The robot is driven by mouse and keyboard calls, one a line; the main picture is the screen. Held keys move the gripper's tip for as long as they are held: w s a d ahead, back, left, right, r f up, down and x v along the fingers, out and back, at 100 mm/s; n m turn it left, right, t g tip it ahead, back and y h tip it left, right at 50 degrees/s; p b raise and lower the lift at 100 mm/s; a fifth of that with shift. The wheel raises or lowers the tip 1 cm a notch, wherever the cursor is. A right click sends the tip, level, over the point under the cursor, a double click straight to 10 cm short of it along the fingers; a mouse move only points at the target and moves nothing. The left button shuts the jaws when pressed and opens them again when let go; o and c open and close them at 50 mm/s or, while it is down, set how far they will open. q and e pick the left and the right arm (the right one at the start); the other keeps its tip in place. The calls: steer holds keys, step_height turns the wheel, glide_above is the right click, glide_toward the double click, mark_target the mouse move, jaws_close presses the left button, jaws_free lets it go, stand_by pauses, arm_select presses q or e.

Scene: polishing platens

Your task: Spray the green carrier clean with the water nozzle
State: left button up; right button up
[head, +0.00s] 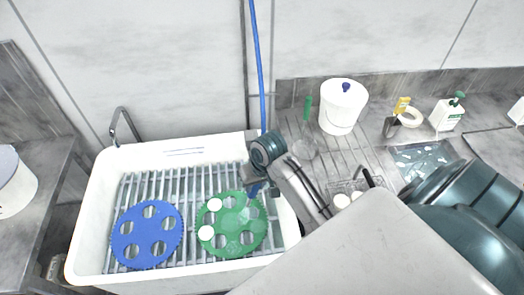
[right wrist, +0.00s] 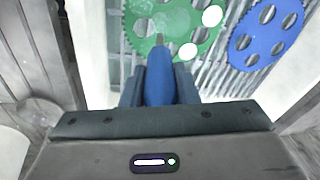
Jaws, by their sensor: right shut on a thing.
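The green carrier (head: 231,225), a round toothed plate with holes, lies on the slatted rack in the white sink. Two white discs sit on its left side; they also show on the carrier in the right wrist view (right wrist: 172,18). My right gripper (head: 256,184) is shut on the blue water nozzle (right wrist: 160,75) above the carrier's upper right edge. The nozzle's tip points at the carrier in the right wrist view. Whether water comes out is hard to tell. My left gripper is in neither view.
A blue carrier (head: 147,234) lies left of the green one in the sink (head: 88,222). A blue hose (head: 257,55) hangs down to my right gripper.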

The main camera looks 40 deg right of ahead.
steer(key=w+a, duration=0.7)
steer(key=w, duration=0.7)
steer(key=shift+a, duration=0.2)
stand_by(0.6)
stand_by(0.6)
steer(key=shift+w+a+v, duration=0.1)
steer(key=shift+w+v, duration=0.05)
steer(key=shift+v, duration=0.7)
steer(key=shift+w+a+v, duration=0.1)
steer(key=shift+w+v, duration=0.05)
steer(key=shift+v, duration=0.65)
steer(key=shift+w+a+v, duration=0.1)
steer(key=shift+w+v, duration=0.05)
steer(key=shift+v, duration=0.7)
steer(key=shift+r, duration=0.2)
steer(key=v, duration=0.3)
steer(key=shift+w+a+r, duration=0.2)
steer(key=shift+w+r, duration=0.1)
steer(key=shift+r, duration=0.2)
